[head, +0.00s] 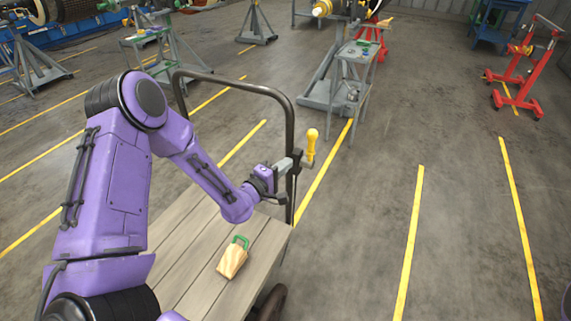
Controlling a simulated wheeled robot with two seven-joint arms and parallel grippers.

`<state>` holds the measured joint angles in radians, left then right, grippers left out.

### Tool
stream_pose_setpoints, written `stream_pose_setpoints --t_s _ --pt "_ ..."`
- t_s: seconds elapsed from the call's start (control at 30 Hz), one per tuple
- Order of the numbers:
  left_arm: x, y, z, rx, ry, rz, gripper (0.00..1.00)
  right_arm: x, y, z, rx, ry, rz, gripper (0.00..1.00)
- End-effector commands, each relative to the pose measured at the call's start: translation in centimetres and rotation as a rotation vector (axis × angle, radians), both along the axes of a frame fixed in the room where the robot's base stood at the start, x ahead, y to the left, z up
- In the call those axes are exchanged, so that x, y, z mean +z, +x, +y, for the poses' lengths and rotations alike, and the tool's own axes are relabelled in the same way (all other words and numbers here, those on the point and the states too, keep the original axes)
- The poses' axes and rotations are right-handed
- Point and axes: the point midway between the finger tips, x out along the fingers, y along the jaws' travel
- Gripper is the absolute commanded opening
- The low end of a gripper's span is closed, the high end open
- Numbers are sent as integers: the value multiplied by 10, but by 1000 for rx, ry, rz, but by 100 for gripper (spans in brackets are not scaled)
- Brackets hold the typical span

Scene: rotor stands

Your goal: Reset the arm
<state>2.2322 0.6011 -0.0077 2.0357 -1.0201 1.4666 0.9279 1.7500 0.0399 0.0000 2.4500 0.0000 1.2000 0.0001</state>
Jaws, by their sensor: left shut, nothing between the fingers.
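My left arm comes in from the left over a flatbed cart. My left gripper (299,163) is beside the cart's upright handle rail, above the far right part of the deck. Its fingers are small in the picture and look closed and empty. A yellow knob-ended handle (312,144) shows right at the fingertips; I cannot tell whether it touches them or what it is fixed to. My right gripper is out of the picture.
The wooden cart deck (190,262) carries a small wooden block with a green handle (232,260). The cart's dark tube rail (237,86) rises behind my arm. A grey stand (352,75) and a red stand (525,75) are farther back. The floor right of the cart is clear.

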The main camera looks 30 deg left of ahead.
Motion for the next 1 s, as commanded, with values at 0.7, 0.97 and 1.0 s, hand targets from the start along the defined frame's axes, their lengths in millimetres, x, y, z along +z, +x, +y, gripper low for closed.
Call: stream_pose_setpoints --t_s 0.7,0.97,1.0 --pt "-175 -181 -16 -97 852 770 0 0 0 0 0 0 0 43" --pt "-224 -340 -15 -328 1097 1162 0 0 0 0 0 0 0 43" --pt "-227 -349 -17 -356 1109 1174 0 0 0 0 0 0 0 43"
